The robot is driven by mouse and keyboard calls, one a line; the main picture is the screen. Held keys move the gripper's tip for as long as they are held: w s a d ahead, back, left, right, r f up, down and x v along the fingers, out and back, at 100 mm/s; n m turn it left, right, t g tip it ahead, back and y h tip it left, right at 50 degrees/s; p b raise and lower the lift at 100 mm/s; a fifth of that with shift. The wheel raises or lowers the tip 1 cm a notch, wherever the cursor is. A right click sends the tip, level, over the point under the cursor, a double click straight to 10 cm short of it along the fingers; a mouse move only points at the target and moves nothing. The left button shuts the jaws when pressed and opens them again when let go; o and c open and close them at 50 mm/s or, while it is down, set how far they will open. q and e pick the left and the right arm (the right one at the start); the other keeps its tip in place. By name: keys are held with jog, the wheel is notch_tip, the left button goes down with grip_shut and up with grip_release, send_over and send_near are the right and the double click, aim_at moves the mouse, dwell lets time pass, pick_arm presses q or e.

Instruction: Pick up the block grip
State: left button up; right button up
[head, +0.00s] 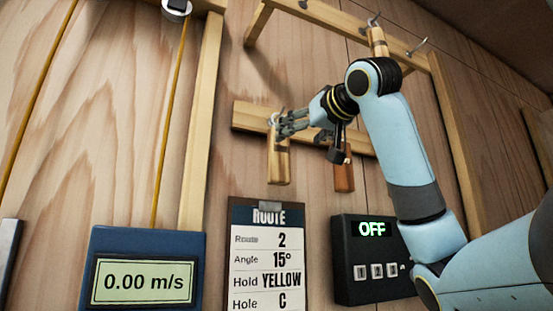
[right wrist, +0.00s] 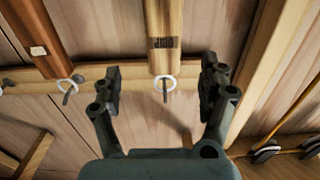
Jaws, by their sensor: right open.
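A pale wooden block (head: 278,163) with a dark band hangs from a hook on the lower rail. In the right wrist view this block (right wrist: 165,35) has a small dark printed label and a white ring (right wrist: 165,83) at its end. A darker reddish-brown block (head: 344,176) hangs to its right, and shows at the left of the wrist view (right wrist: 38,38). My right gripper (head: 288,124) is open at the pale block's top. In the wrist view its fingers (right wrist: 163,78) stand either side of the ring end, with gaps. My left gripper is out of view.
Another block (head: 377,42) hangs from the upper rail (head: 325,22), beside an empty hook (head: 418,47). Below are a speed display (head: 143,282), a route board (head: 267,255) and a control box reading OFF (head: 350,285). A yellow cord (head: 170,120) hangs at the left.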

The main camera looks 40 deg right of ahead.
aim_at(282, 148)
jog(key=x, duration=0.3)
jog(key=shift+w+p, duration=0.4)
jog(key=p+x, duration=0.1)
jog(key=x, duration=0.1)
jog(key=p+x, duration=0.1)
jog(key=x, duration=0.2)
jog(key=shift+w+a+f, duration=0.1)
jog(key=shift+w+f, duration=0.15)
jog(key=shift+w, duration=0.1)
jog(key=shift+s, duration=0.15)
jog(key=shift+c, duration=0.9)
jog(key=c, duration=1.2)
